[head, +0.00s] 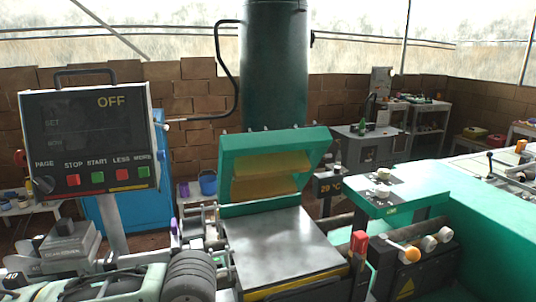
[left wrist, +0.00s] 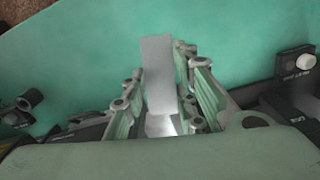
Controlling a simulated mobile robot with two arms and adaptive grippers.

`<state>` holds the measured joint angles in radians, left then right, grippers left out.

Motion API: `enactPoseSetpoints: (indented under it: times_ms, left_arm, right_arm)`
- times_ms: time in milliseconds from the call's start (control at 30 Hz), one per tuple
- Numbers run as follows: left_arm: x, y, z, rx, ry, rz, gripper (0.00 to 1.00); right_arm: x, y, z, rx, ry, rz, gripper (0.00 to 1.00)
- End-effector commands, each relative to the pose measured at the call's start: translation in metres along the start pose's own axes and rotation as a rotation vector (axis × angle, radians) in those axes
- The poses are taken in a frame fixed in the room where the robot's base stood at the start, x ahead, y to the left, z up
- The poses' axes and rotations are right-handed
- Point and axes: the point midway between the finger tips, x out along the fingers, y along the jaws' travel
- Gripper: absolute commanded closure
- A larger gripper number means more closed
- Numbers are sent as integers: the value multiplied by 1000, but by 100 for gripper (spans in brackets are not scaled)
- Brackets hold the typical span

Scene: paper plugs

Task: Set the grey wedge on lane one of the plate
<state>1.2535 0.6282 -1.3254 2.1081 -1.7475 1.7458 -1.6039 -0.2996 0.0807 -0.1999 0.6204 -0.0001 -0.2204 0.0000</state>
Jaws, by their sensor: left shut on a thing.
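The grey wedge (left wrist: 158,75) shows in the left wrist view as a pale grey block with a slanted lower face. It stands between the two pale green fingers of my left gripper (left wrist: 163,90), which is shut on it. The block's far side is hidden. In the head view a smooth grey metal plate (head: 283,245) lies flat below a raised green lid (head: 275,160). No lane marks can be made out on it, and nothing lies on it. I cannot make out the wedge or my left gripper clearly in the head view. My right gripper is not in view.
A control panel (head: 88,140) reading OFF stands at the left. A red block (head: 359,242) and several round knobs (head: 411,254) sit right of the plate. A green column (head: 273,65) rises behind the lid. A green surface (left wrist: 240,50) fills the wrist view's background.

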Motion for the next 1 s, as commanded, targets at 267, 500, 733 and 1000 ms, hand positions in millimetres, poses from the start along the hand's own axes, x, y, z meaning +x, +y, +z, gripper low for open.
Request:
enactPoseSetpoints:
  times_ms: [267, 500, 733, 1000]
  left_arm:
    - [-16, -74, 2, 81, 15, -1, 99]
    - [-19, -88, 6, 108, 15, 0, 99]
    - [-21, -89, 5, 105, 20, -3, 99]
    - [-19, -88, 6, 105, 14, 0, 99]
  right_arm:
    - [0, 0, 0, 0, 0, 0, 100]
    - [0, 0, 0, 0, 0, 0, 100]
    - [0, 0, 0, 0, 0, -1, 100]
    - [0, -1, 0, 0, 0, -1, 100]
